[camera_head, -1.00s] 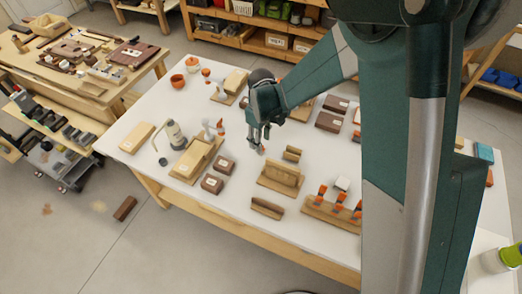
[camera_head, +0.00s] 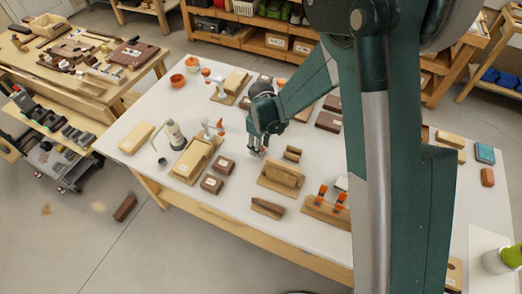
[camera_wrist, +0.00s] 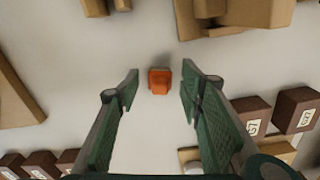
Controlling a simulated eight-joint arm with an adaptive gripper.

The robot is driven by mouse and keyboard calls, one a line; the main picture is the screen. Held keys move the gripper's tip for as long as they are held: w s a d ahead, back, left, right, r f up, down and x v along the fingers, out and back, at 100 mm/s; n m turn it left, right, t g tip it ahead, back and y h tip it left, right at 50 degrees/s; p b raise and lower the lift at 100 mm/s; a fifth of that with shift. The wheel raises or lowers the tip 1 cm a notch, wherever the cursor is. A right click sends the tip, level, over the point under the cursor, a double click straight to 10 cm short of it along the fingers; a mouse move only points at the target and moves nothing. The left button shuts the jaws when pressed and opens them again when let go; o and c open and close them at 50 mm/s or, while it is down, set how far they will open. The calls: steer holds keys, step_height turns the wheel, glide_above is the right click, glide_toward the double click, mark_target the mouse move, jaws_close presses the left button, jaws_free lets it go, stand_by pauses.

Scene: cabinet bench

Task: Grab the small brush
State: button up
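My gripper (camera_head: 257,152) is over the middle of the white table, pointing down. In the wrist view my gripper (camera_wrist: 160,76) is open, with its two green fingers wide apart. A small orange thing (camera_wrist: 159,82) lies on the white surface in the gap between the fingertips, with clear space on both sides. Its form is short and blocky from above; I cannot tell for sure that it is the small brush. In the head view the fingers hide it.
A wooden holder (camera_head: 282,177) stands right of the gripper, with dark brown blocks (camera_head: 212,184) to its lower left. A tan tray (camera_head: 190,162) and a grey bottle (camera_head: 175,134) are further left. Orange-topped pieces (camera_head: 322,190) stand at the lower right.

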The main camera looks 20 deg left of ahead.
steer(key=shift+c, duration=0.5)
steer(key=c, duration=0.7)
steer(key=shift+r+p, duration=0.45)
steer(key=shift+r, duration=4.55)
